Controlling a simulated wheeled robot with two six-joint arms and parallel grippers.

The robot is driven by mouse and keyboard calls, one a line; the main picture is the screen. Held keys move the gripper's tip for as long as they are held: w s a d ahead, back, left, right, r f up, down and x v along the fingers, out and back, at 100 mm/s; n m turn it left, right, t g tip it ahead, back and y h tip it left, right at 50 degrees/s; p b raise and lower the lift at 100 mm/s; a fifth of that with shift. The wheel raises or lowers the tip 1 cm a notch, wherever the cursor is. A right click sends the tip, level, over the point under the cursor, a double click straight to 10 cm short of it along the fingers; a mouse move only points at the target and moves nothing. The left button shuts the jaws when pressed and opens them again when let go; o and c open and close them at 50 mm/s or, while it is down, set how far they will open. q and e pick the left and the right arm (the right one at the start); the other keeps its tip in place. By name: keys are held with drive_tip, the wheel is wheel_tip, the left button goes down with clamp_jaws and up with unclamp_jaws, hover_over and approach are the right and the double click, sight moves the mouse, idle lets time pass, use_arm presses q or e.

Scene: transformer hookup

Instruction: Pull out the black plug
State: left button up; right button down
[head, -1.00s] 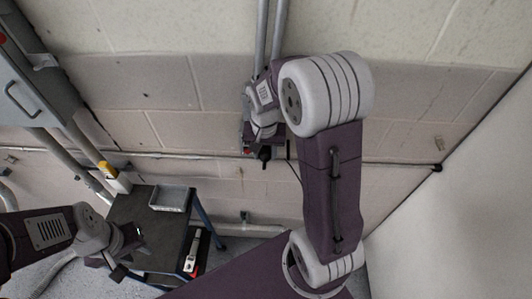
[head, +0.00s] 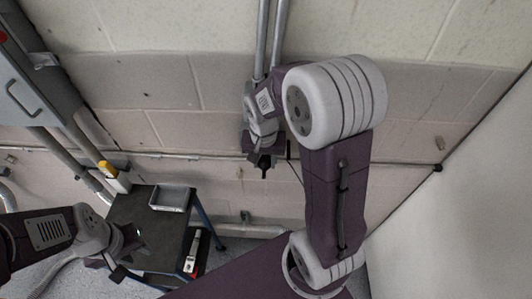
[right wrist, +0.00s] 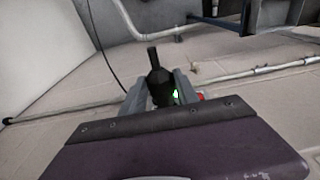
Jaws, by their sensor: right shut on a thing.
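The black plug (right wrist: 159,84) sits between the two grey fingers of my right gripper (right wrist: 161,88) in the right wrist view, with its narrow end sticking out past them. In the head view the black plug (head: 265,162) shows as a small dark shape just below my right gripper (head: 262,150), near the block wall. My right gripper is shut on the plug. The socket is mostly hidden; I cannot tell whether the plug still touches it. My left gripper (head: 128,256) is empty, with its fingers apart, low at the left in front of the cart.
A dark cart (head: 135,207) holds a grey tray (head: 170,197). A grey wall cabinet (head: 30,80) is at upper left. Conduits (head: 262,45) run down the wall, and a thin pipe (head: 215,156) crosses it. A bare white wall (head: 450,225) stands at right.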

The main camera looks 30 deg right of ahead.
sight(264, 178)
idle(0.3)
drive_tip(key=shift+s+a, duration=0.45)
drive_tip(key=shift+s, duration=0.25)
drive_tip(key=shift+s+a, duration=0.4)
drive_tip(key=shift+s, duration=0.3)
drive_tip(key=shift+s+a, duration=0.45)
drive_tip(key=shift+s, duration=0.25)
